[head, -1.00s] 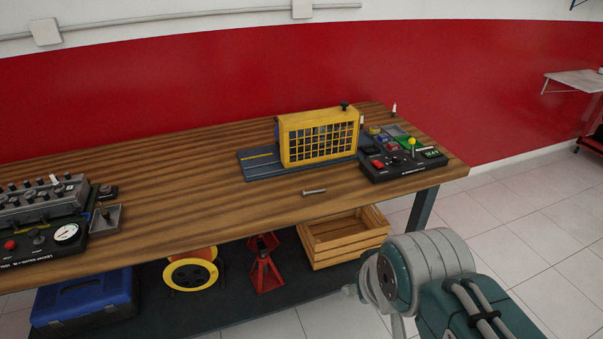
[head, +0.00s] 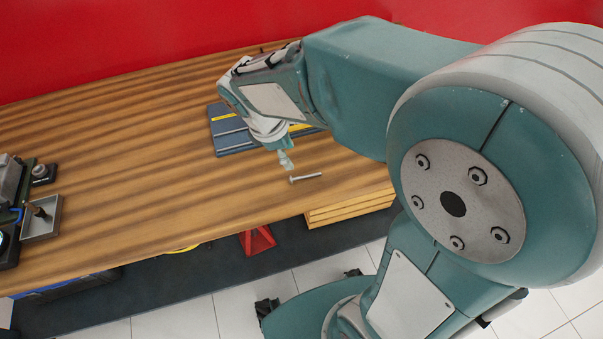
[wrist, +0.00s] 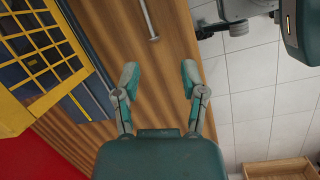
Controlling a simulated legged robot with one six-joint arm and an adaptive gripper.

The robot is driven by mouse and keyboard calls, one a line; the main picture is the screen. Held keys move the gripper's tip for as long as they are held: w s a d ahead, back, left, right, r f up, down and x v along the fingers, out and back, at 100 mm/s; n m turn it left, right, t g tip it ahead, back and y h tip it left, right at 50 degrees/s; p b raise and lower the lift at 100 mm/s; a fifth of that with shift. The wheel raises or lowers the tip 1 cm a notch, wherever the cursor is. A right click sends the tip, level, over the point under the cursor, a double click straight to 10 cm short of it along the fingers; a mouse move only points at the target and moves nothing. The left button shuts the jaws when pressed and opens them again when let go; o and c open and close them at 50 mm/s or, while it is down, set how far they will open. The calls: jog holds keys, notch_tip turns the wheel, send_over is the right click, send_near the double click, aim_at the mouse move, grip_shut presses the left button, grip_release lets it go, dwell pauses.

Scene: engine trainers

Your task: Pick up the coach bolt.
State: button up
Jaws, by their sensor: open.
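The coach bolt (head: 306,178) is a grey metal bolt lying flat on the wooden workbench (head: 130,150), near its front edge. In the head view my gripper (head: 286,160) hangs just behind and to the left of the bolt, apart from it. In the wrist view the bolt (wrist: 149,20) shows at the top, beyond the fingertips, its upper end cut off by the frame. My gripper (wrist: 160,78) has its two fingers spread with nothing between them. The bolt lies a little left of the midline between the fingers.
A yellow cage (wrist: 40,50) on a blue-grey base (head: 228,130) stands behind the bolt; my arm hides most of it in the head view. A small grey tray (head: 42,218) sits at the left. A wooden crate (head: 350,208) is below the bench. Bare benchtop surrounds the bolt.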

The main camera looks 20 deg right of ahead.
notch_tip(320, 180, down, 3)
jog(key=w+a+n, duration=0.1)
jog(key=w+n, duration=0.2)
jog(key=h, duration=0.1)
send_over(296, 177)
jog(key=a, duration=0.2)
jog(key=shift+g, duration=0.3)
jog(key=f, duration=0.6)
jog(key=shift+s+d, duration=0.1)
jog(key=shift+s, duration=0.15)
jog(key=x, duration=0.5)
jog(key=shift+w+a+f, duration=0.1)
jog(key=shift+w+a, duration=0.1)
jog(key=shift+a, duration=0.1)
grip_shut()
